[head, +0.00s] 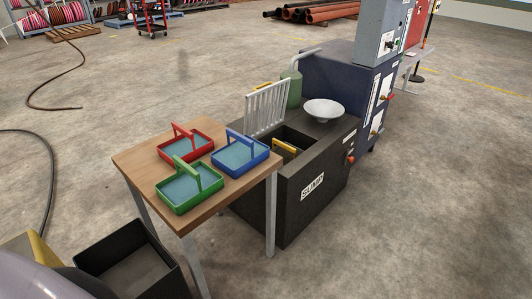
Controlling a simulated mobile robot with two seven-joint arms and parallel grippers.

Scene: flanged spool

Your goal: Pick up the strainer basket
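Three strainer baskets with blue-grey mesh-like bottoms and upright handles sit on a small wooden table (128,160) in the head view. The red basket (172,150) is at the back left, the blue basket (255,160) at the right, and the green basket (175,208) at the front. A yellow handle-like part (284,148) shows inside the opening of the black sump tank (300,215); the rest of it is hidden by the tank wall. Neither of my grippers is in view.
A white rack (267,108), a pale bowl (323,109) and a green can (291,90) stand at the sump. An open black bin (125,262) is on the floor at front left. A dark hose (52,180) lies at left. Floor to the right is clear.

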